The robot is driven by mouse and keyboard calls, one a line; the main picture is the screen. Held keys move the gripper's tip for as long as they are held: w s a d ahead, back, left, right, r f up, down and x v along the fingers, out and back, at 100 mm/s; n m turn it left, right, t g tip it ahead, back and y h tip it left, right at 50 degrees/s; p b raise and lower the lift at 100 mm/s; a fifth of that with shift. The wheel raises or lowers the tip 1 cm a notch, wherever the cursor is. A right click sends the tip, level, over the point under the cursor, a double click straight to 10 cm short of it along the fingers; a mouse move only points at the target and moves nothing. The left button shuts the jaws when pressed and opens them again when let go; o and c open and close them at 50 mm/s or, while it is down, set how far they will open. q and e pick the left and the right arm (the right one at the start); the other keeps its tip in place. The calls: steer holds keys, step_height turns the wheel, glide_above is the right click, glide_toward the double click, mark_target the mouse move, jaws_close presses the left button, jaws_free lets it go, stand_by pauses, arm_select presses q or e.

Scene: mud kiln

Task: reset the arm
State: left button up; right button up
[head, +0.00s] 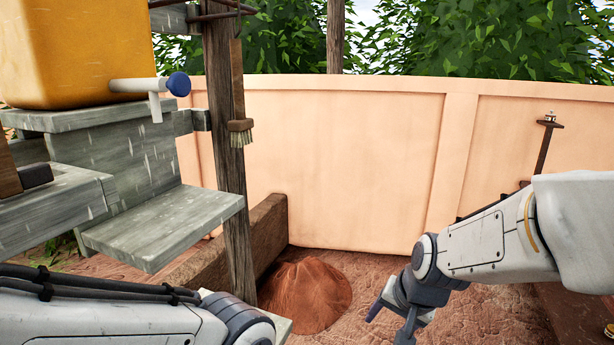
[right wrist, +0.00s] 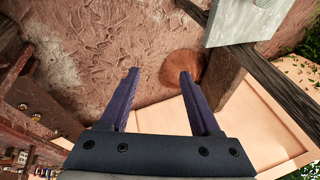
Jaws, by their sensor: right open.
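My right arm comes in from the right in the head view, and its gripper (head: 390,322) points down over the muddy ground at the lower middle. In the right wrist view the right gripper (right wrist: 159,76) has its two dark fingers apart with nothing between them. My left arm shows at the lower left of the head view, and its gripper is out of the picture.
A mound of red clay (head: 306,293) lies on the ground by a wooden post (head: 229,180). A yellow container (head: 75,50) with a tap stands on grey wooden steps (head: 165,225) at left. A brush (head: 240,130) hangs on the post. A peach wall (head: 340,165) closes the back.

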steer(key=s+d+f+n+g+h, duration=0.1)
steer(key=s+d+f+n+g, duration=0.15)
steer(key=s+f+n, duration=0.45)
steer(key=s+a+r+n+g+b, duration=0.1)
steer(key=s+a+r+n, duration=0.1)
steer(key=s+a, duration=0.4)
steer(key=s+a+r+n+g+b, duration=0.1)
steer(key=s+a+r+n, duration=0.1)
steer(key=s+a+n, duration=0.2)
steer(key=s+a, duration=0.2)
steer(key=s, duration=0.2)
steer(key=shift+a+r+y, duration=0.15)
steer(key=shift+a+y, duration=0.15)
steer(key=shift+w, duration=0.1)
stand_by(0.3)
